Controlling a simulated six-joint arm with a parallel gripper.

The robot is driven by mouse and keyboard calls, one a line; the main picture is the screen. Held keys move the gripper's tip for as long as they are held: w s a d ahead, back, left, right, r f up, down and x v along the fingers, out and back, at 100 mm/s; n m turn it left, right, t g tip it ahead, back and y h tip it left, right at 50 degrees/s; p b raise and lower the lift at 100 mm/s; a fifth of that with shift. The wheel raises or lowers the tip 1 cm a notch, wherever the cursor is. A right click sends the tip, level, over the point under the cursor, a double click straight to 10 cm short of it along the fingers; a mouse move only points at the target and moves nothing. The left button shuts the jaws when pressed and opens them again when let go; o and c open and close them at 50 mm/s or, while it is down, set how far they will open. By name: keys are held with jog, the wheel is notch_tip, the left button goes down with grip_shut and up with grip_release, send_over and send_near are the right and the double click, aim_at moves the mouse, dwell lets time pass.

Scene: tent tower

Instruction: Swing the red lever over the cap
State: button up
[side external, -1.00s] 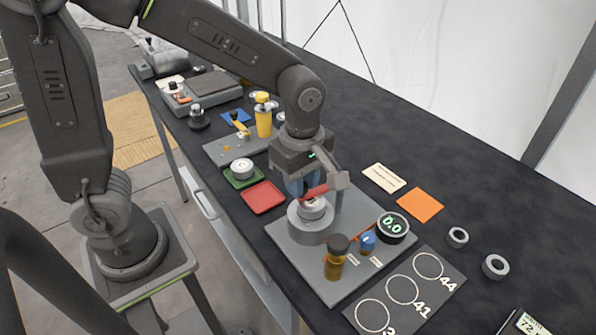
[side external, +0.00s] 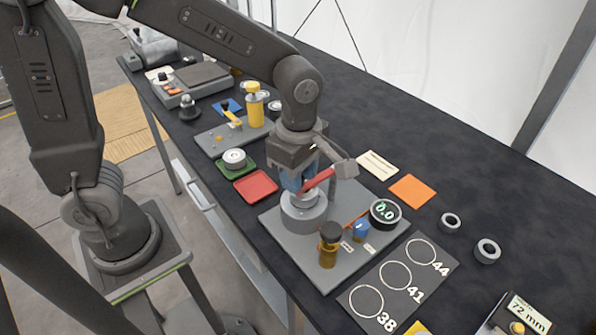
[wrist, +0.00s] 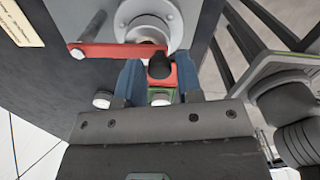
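The red lever (side external: 319,180) reaches from a grey post at right toward my gripper (side external: 297,181), above the round grey holder (side external: 303,213). In the wrist view the lever (wrist: 105,51) crosses in front of the round metal holder (wrist: 172,14), with a bolt at its left end and a black knob (wrist: 160,67) at its right. The blue fingers of my gripper (wrist: 158,85) stand either side of the knob, with gaps showing. The pale cap (side external: 305,198) sits on the holder, partly hidden by the lever and fingers.
The grey base plate also carries a dark-capped amber bottle (side external: 329,246), a blue knob (side external: 361,231) and a round gauge reading 0.0 (side external: 385,213). Red (side external: 256,186) and green (side external: 222,168) trays lie to the left.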

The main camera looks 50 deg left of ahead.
jog(key=shift+o, duration=1.4)
notch_tip(320, 180, up, 14)
jog(key=shift+f, duration=0.1)
jog(key=s+a+f+m+t, duration=0.2)
jog(key=s+a+m, duration=0.2)
jog(key=m, duration=0.6)
jog(key=s+a+f+m+t, duration=0.2)
jog(key=s+a+m, duration=0.3)
jog(key=m, duration=0.5)
jog(key=shift+s+m+t, duration=0.4)
jog(key=shift+t, duration=0.4)
